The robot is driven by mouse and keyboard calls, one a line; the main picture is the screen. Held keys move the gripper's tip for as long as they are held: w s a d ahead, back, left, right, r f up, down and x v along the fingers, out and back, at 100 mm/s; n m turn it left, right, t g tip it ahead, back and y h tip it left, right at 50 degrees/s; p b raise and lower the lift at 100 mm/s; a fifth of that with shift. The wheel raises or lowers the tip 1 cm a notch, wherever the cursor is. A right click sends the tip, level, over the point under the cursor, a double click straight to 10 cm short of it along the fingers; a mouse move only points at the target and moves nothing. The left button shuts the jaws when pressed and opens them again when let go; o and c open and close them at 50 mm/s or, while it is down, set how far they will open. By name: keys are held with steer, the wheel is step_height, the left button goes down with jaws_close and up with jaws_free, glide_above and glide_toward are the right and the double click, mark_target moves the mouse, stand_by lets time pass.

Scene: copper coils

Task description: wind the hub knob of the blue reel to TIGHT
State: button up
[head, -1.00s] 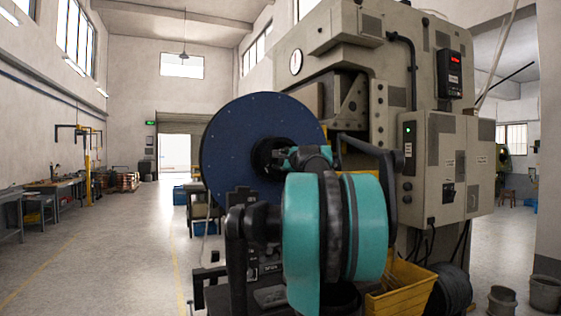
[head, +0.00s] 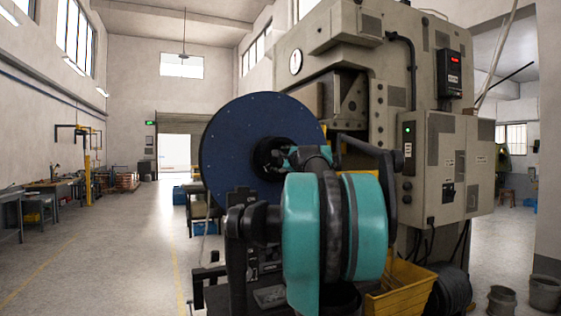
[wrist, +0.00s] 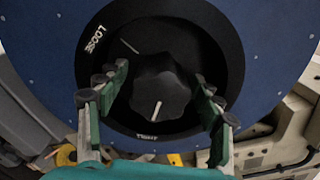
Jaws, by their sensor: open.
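The blue reel (head: 235,150) stands upright in front of the machine in the head view. Its face and black hub ring (wrist: 235,65) fill much of the wrist view. The dark lobed hub knob (wrist: 163,85) sits at the ring's centre. The knob's white pointer line (wrist: 156,110) points down towards the TIGHT label (wrist: 147,136). The LOOSE label (wrist: 100,38) is at the ring's upper left. My gripper (wrist: 161,75) is open, with one green finger on each side of the knob. Contact with the knob cannot be told. In the head view, my arm partly hides the hub.
A large grey machine (head: 440,150) stands behind and right of the reel. A yellow crate (head: 405,288) is below my arm. A dark coil (head: 450,290) and buckets (head: 545,290) lie at the right. The floor at the left is open.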

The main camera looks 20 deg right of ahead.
steer(key=s, duration=1.2)
steer(key=shift+d, duration=0.2)
